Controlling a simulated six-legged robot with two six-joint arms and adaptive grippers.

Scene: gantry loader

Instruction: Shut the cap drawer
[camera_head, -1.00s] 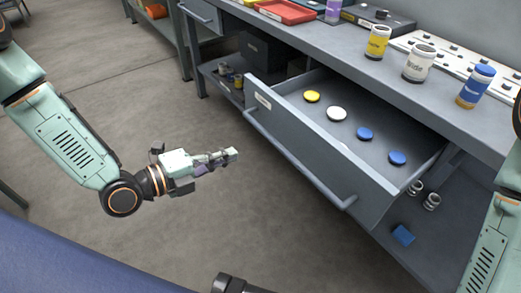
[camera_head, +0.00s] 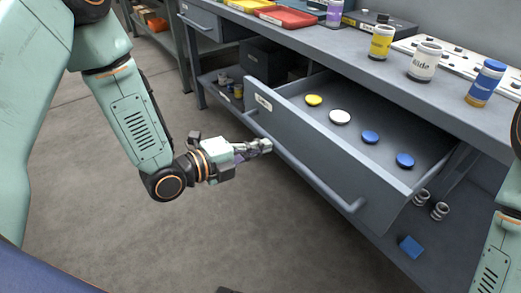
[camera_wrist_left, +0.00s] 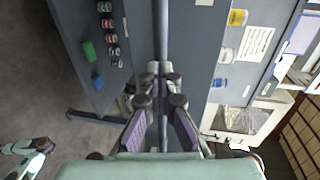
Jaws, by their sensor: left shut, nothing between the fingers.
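The cap drawer (camera_head: 300,150) is grey and stands pulled out from under the bench. A yellow cap (camera_head: 313,100), a white cap (camera_head: 340,117) and two blue caps (camera_head: 371,137) lie in it. A long bar handle (camera_head: 352,204) runs along its front. My left gripper (camera_head: 265,146) is shut and empty, its tips at the drawer front near the handle's left part. In the left wrist view the tips (camera_wrist_left: 162,70) line up with the handle bar (camera_wrist_left: 160,30); I cannot tell whether they touch. My right arm shows at the right edge, its gripper out of view.
The bench top (camera_head: 330,45) holds a yellow-labelled jar (camera_head: 381,43), a white jar (camera_head: 425,62), a blue-and-orange jar (camera_head: 485,83) and a red tray (camera_head: 287,17). A blue block (camera_head: 411,247) lies on the lower shelf. The floor before the drawer is clear.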

